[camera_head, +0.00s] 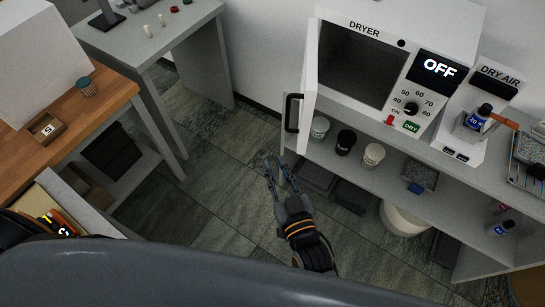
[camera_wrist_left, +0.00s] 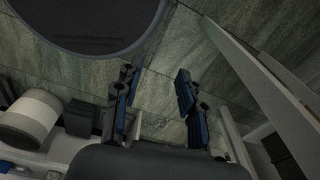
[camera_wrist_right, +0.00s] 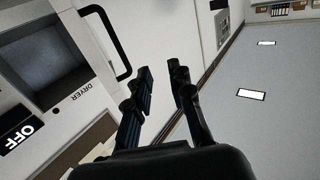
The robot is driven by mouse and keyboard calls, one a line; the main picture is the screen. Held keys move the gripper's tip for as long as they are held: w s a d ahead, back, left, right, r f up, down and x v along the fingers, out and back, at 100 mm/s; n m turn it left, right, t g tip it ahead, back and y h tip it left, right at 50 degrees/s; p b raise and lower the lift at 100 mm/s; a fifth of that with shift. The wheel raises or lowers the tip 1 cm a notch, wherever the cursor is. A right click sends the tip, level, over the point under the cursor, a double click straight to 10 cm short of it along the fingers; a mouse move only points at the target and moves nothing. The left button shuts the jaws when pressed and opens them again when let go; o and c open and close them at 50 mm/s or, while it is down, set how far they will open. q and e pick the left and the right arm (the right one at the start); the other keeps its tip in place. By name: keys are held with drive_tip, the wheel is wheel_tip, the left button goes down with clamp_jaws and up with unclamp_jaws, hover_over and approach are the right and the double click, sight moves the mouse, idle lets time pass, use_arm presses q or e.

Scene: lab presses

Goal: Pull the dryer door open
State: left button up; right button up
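The white dryer (camera_head: 395,60) stands on the bench at the upper right, its display reading OFF. Its door (camera_head: 309,90) is swung open to the left, so the dark, empty-looking chamber (camera_head: 358,66) shows. The black handle (camera_head: 292,113) is on the door's outer face; it also shows in the right wrist view (camera_wrist_right: 106,42). My right gripper (camera_head: 280,176) is below and in front of the handle, apart from it. Its fingers (camera_wrist_right: 160,78) are parted with nothing between them. My left gripper (camera_wrist_left: 156,82) is open and empty above the floor.
Below the dryer, the bench shelf (camera_head: 335,160) holds several jars. A dry-air unit (camera_head: 462,130) with a blue-labelled bottle stands to the right. A wooden-topped table (camera_head: 60,100) is on the left. The tiled floor (camera_head: 200,200) between the furniture is mostly clear.

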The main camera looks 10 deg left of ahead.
drive_tip(key=v, duration=0.8)
drive_tip(key=shift+s+d, duration=0.2)
drive_tip(key=shift+d, duration=0.05)
